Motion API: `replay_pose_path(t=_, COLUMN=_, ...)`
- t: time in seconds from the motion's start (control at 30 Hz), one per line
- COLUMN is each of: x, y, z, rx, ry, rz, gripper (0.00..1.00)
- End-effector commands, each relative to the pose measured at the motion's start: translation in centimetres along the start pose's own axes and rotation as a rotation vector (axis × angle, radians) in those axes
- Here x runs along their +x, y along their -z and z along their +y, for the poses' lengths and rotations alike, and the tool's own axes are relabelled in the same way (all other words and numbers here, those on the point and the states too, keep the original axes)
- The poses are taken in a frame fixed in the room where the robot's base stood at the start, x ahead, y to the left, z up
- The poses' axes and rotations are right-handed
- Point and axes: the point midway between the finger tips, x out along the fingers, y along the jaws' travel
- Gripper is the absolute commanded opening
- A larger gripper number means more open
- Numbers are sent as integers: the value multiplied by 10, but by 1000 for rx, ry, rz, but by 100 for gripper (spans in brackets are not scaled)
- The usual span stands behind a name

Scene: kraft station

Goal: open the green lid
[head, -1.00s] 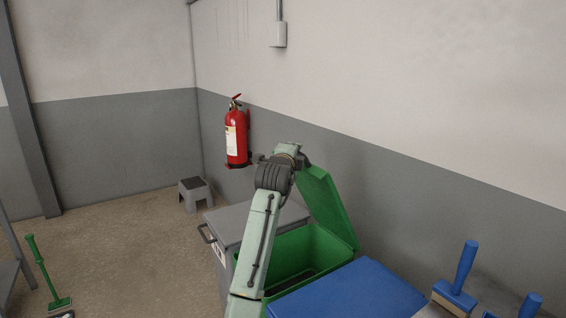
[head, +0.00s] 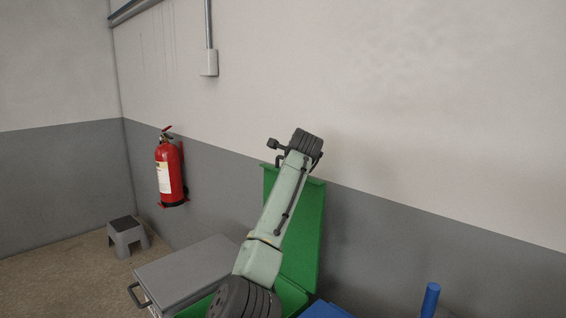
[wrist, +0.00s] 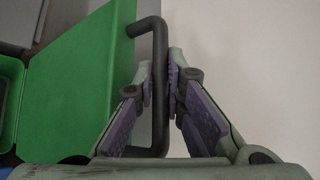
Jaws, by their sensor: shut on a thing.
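The green lid (head: 308,225) stands raised, close to upright, at the back of its green bin (head: 290,296) in the head view. My arm crosses in front and hides part of both. In the wrist view the green lid (wrist: 85,85) fills the left side, with a dark bar handle (wrist: 160,90) at its edge. My gripper (wrist: 161,75) is shut on this handle, one finger on each side of the bar. In the head view the gripper itself is hidden behind my arm.
A grey-lidded bin (head: 185,272) stands left of the green bin, and a blue lid (head: 325,310) lies to its right. The wall (head: 420,215) is close behind. A red fire extinguisher (head: 170,172) hangs on it. A grey stool (head: 127,236) stands on the floor at left.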

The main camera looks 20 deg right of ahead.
Motion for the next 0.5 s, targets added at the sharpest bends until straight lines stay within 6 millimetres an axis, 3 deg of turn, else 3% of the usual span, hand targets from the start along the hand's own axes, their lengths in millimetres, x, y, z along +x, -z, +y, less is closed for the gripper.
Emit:
replay_pose_path(t=0.37, x=1, y=-2, z=1, rx=-1, ry=-6, rz=-5, gripper=0)
replay_pose_path(t=0.4, x=1, y=-2, z=1, rx=-1, ry=-6, rz=-5, gripper=12)
replay_pose_path(t=0.5, x=1, y=-2, z=1, rx=0, ry=-6, rz=-4, gripper=19)
